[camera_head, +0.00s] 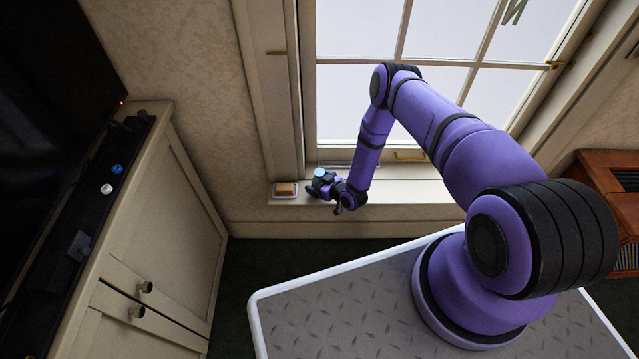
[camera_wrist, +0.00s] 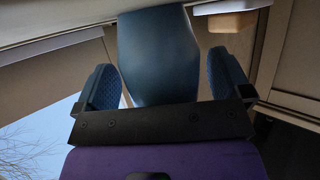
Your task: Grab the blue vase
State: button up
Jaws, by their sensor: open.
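The blue vase (camera_head: 322,174) stands on the window sill, mostly hidden behind my gripper (camera_head: 321,188) in the head view. In the wrist view the vase (camera_wrist: 157,50) is a smooth dark blue body that fills the space between the two fingers of my gripper (camera_wrist: 162,68). One textured blue finger is on each side of it. The jaws are open around the vase, with a narrow gap showing at the right finger. I cannot tell whether the left finger touches it.
A tan block on a white dish (camera_head: 273,195) sits on the sill just left of the vase. The window (camera_head: 430,90) is close behind. A cream cabinet (camera_head: 165,220) with a television stands at left. The sill (camera_head: 410,190) is clear to the right.

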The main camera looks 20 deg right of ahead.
jog(key=c, duration=1.1)
